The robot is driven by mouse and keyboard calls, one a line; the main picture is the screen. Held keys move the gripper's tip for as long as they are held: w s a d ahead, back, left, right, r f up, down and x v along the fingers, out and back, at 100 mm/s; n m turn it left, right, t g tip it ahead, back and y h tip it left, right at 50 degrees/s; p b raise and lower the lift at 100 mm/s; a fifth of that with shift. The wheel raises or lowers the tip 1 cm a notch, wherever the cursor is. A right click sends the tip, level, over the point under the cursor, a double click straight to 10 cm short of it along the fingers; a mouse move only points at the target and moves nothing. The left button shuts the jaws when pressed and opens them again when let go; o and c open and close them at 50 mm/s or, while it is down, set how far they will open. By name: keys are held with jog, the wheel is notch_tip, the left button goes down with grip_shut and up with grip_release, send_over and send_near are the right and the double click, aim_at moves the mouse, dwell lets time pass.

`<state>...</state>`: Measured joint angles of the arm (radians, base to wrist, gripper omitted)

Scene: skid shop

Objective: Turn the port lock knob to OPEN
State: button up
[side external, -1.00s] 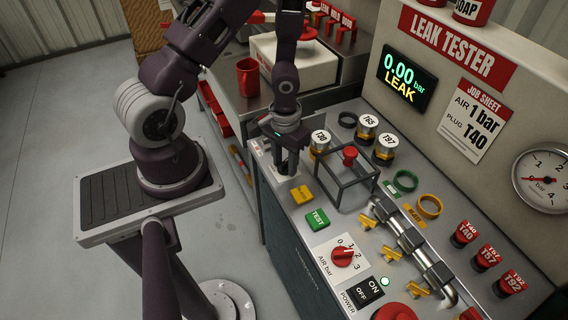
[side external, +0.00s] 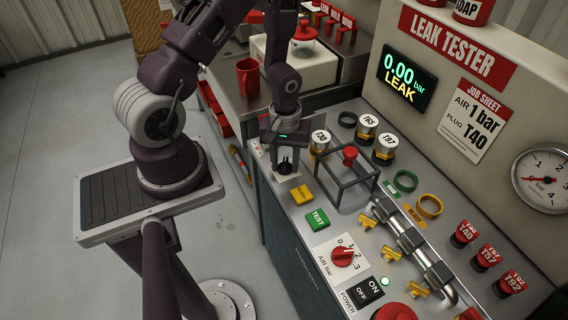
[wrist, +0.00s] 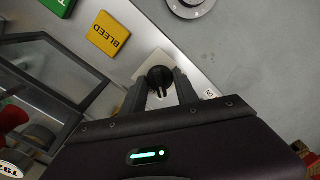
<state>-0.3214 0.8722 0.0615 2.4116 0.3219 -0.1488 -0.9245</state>
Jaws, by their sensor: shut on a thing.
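The port lock knob (wrist: 159,75) is a black round knob on a pale plate, seen in the wrist view at the top of my fingers. My gripper (wrist: 162,88) points down over it, with one finger on each side, shut on it. In the side view my gripper (side external: 285,160) is at the far left corner of the tester's top panel. The knob is mostly hidden by the fingers there. A small label (wrist: 209,93) beside the plate is partly cut off, so I cannot read the knob's setting.
A yellow BLEED button (side external: 302,195) and green TEST button (side external: 318,219) lie near the knob. A dark-framed cage (side external: 345,182) stands close to the right of my gripper, with silver T-labelled plugs behind. The display (side external: 407,78) reads 0.00 bar LEAK.

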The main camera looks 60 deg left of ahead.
jog(key=shift+n, duration=1.1)
jog(key=o, duration=0.5)
jog(key=shift+r, duration=3.75)
notch_tip(320, 180, up, 5)
jog(key=w+m, duration=0.1)
jog(key=m, duration=0.1)
notch_tip(320, 180, up, 15)
jog(key=m+t, duration=0.4)
jog(key=m, duration=0.2)
send_over(285, 161)
jog(key=s+d, duration=0.3)
jog(key=d, duration=0.3)
jog(key=s+d+r+m, duration=0.1)
jog(key=s, duration=0.1)
jog(key=s+d+r+m+t, duration=0.1)
jog(key=s+r+m, duration=0.1)
jog(key=s, duration=0.1)
jog(key=s+d+r+m, duration=0.1)
jog(key=s+r+m, duration=0.1)
jog(key=shift+s+d+t, duration=0.3)
jog(key=shift+d, duration=0.1)
